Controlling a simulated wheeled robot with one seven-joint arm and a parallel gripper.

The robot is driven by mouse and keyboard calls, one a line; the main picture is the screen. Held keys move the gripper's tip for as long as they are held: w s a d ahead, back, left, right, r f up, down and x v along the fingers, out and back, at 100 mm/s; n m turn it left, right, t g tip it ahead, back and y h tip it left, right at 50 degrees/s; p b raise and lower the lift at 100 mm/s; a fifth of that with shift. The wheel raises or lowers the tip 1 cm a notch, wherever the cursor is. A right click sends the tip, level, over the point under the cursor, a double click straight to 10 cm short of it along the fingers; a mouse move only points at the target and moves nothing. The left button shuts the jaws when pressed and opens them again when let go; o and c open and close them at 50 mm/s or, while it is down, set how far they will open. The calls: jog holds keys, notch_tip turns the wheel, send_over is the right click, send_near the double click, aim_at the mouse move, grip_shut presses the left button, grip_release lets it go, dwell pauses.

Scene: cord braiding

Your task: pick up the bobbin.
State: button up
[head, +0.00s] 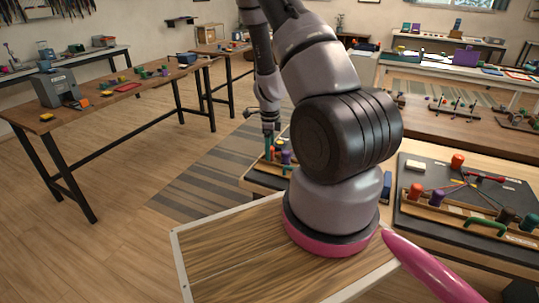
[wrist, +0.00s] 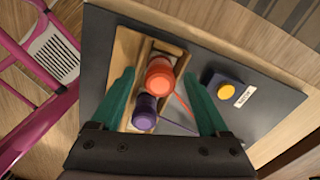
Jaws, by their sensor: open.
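My gripper (wrist: 160,76) is open, its two teal fingers apart and pointing down, one on each side of an orange-red bobbin (wrist: 160,80). A purple bobbin (wrist: 145,112) stands close beside it, nearer the palm. Both are in a light wooden holder (wrist: 124,50); a thin orange cord and a purple cord run off to the right. No contact with the fingers is clear. In the head view my gripper (head: 268,141) is above this holder, with the purple bobbin (head: 286,158) just to its right. My arm hides much of this area.
A dark mat (wrist: 98,50) lies under the holder, with a yellow button (wrist: 227,91) to the right. Another dark board (head: 415,225) at right carries more bobbins, cords and a wooden rack. A side table (head: 130,95) with small items stands at left; open floor lies between.

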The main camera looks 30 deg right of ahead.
jog(key=shift+f, duration=0.35)
grip_shut()
